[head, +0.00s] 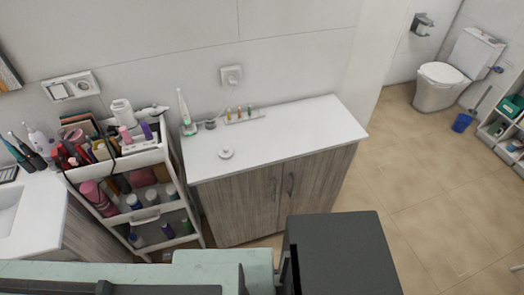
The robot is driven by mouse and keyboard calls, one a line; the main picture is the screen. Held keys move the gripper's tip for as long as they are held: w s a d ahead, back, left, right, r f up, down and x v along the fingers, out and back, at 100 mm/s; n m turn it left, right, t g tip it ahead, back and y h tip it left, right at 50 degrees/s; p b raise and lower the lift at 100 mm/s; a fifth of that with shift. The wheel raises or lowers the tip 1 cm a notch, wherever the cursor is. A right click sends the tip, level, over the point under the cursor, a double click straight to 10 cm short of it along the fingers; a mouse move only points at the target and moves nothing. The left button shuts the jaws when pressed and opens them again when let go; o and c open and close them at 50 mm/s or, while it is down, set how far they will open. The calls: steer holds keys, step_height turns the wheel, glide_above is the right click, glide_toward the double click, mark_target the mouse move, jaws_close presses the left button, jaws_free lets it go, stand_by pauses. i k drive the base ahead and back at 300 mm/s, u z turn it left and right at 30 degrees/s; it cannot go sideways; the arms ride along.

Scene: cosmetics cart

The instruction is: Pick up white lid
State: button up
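A small round white lid (226,152) with a raised middle lies on the white top of the wood-fronted cabinet (290,140), left of the middle of the counter. Nothing touches it. Mint-green and dark parts of my own body fill the bottom of the head view. I cannot make out my gripper's fingers in this view, and no part of my gripper is near the lid.
A white electric toothbrush (185,112) stands at the counter's back left corner, beside a small tray (244,116) of brush heads. A white cart (118,160) crowded with cosmetics stands left of the cabinet. The counter's right half is clear. Tiled floor (430,210) is open at right.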

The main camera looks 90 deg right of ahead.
mark_target(225, 152)
steer(key=u, duration=0.15)
steer(key=k, duration=1.1)
steer(key=u, duration=0.35)
steer(key=k, duration=0.8)
steer(key=z, duration=0.15)
steer(key=i, duration=0.8)
steer(key=u, duration=0.05)
